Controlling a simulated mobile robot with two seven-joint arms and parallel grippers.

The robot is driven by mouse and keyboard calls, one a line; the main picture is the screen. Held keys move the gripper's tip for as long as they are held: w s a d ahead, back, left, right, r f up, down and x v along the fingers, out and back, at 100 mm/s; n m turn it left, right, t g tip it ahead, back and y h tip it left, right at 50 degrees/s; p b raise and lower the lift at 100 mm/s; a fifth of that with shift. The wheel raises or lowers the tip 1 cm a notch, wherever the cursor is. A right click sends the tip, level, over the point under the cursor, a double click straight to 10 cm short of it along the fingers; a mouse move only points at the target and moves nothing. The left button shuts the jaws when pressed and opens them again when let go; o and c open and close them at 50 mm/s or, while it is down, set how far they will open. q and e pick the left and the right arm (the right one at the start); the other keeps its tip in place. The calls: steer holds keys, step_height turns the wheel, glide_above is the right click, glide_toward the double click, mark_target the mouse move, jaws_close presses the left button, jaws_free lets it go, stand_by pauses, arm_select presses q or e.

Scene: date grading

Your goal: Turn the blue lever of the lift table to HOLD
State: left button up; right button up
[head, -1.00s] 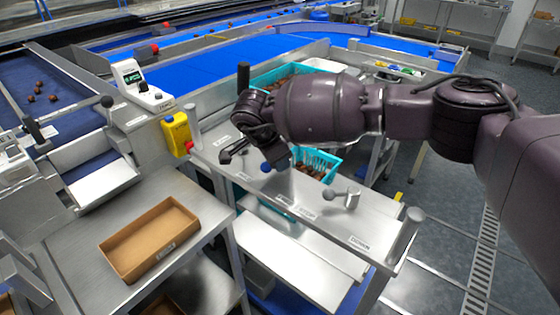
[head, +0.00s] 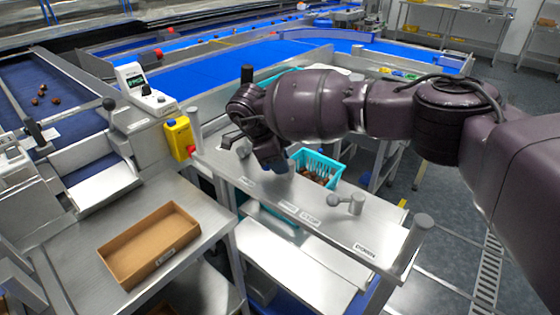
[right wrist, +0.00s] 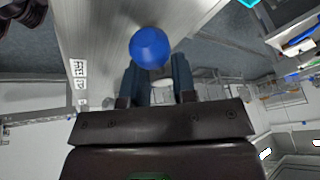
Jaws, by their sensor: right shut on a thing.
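The lift table's steel top (head: 270,200) runs along the middle of the head view, with small labels on its front part. My right gripper (head: 278,162) is low over this top and largely hidden behind its own wrist. In the right wrist view, the blue ball knob of the lever (right wrist: 150,47) sits at the fingertips of my right gripper (right wrist: 157,75), which is shut on it. The lever's arm and pivot are hidden, and I cannot read which label it points to. My left gripper is not in view.
A grey lever (head: 346,203) stands on the same top, right of my gripper. A turquoise crate (head: 318,160) with dates is behind it. A cardboard tray (head: 150,245) lies on the left bench. A yellow box (head: 179,138) and a grey post (head: 196,125) stand near my gripper's left.

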steer(key=shift+r, duration=0.1)
steer(key=o, duration=0.6)
steer(key=shift+c, duration=0.2)
steer(key=shift+o, duration=0.5)
steer(key=v, duration=0.9)
steer(key=shift+a+r, duration=0.1)
steer(key=shift+r, duration=0.15)
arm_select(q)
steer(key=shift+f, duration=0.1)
arm_select(e)
steer(key=shift+a+r, duration=0.25)
steer(key=shift+r, duration=0.3)
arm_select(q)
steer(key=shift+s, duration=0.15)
